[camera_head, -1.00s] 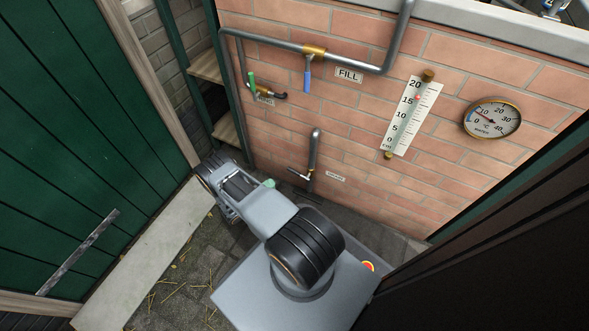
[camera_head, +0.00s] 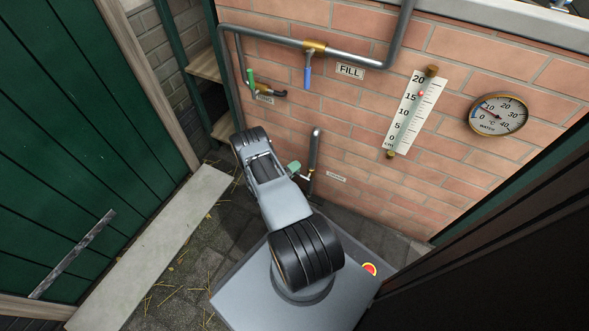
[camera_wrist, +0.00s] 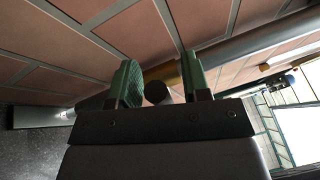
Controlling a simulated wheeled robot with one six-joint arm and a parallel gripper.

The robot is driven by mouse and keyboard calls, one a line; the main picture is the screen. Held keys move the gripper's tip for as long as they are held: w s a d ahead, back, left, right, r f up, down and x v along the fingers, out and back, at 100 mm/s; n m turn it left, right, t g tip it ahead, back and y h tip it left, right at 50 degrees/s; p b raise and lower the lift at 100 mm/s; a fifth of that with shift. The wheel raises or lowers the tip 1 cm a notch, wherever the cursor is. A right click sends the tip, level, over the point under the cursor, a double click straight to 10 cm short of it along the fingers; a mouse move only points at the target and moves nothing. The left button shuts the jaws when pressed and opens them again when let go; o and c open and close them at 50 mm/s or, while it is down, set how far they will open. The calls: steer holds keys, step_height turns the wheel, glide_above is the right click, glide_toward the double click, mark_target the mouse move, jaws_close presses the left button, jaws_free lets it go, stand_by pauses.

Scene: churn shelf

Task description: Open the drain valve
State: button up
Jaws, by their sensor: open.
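The drain valve sits on the low grey pipe (camera_head: 314,150) on the brick wall, beside a small label (camera_head: 336,177) too small to read clearly. My gripper (camera_head: 293,168) is at this pipe, with a green finger showing just left of it; the arm hides part of the valve. In the wrist view my gripper (camera_wrist: 159,64) is open, its two green fingers apart. A dark round end (camera_wrist: 157,93), probably the valve's lever, shows between them, with a brass valve body (camera_wrist: 164,72) just behind. I cannot tell whether a finger touches it.
Above are a blue-handled valve (camera_head: 307,76) by the FILL label (camera_head: 350,71) and a green-handled valve (camera_head: 251,77). A level scale (camera_head: 412,112) and a round thermometer (camera_head: 498,115) hang to the right.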

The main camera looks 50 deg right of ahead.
jaws_close()
stand_by(0.4)
